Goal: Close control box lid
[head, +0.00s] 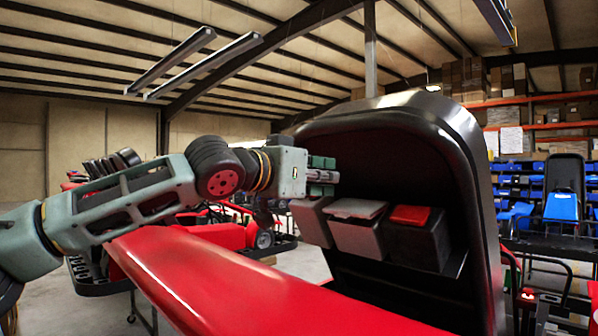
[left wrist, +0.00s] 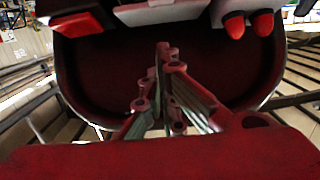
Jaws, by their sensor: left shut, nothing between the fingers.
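A dark housing (head: 412,130) with a rounded top stands in front of me and holds a row of small boxes. A grey box (head: 358,236) has a pale grey lid (head: 356,208); whether that lid is fully down I cannot tell. To its right is a dark box (head: 415,245) with a red top (head: 410,215). Another grey box (head: 312,222) is at the left, partly below my gripper. My left gripper (head: 333,177) is shut and empty, just above and left of the pale lid. Its fingers (left wrist: 165,58) also show in the left wrist view. My right gripper is not in view.
A long red panel (head: 220,285) runs below my left arm toward the housing. Two red knobs (left wrist: 249,24) show in the left wrist view. Storage shelves (head: 545,125) with boxes and blue bins are at the back right. Open air lies above the row of boxes.

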